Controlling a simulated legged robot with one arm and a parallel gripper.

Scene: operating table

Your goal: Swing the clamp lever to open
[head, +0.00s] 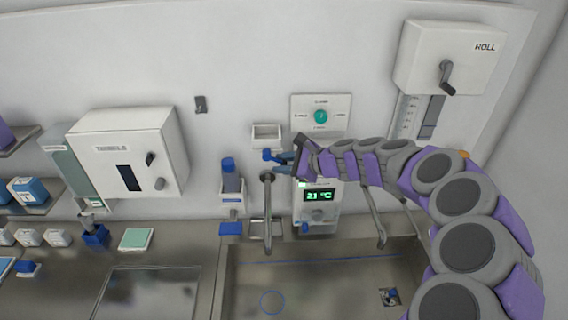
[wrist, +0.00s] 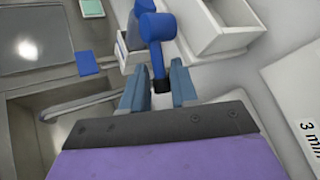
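A bright blue lever-like part with a rounded end (wrist: 157,27) and a dark stem stands ahead of my gripper (wrist: 157,80) in the wrist view. I take it to be the clamp lever. My gripper's two blue-grey fingers are apart, with the dark stem showing between them. Whether either finger touches it I cannot tell. In the head view, the blue part (head: 268,155) shows just left of my gripper (head: 284,160), near the wall above the sink. Its mount is mostly hidden by my gripper and arm.
A white open box (head: 266,136) is on the wall just above. A bottle with a blue cap (head: 229,164) stands in a holder to the left. A metal tap (head: 267,215) and a temperature display (head: 318,196) are close below. A dial panel (head: 321,115) is above right.

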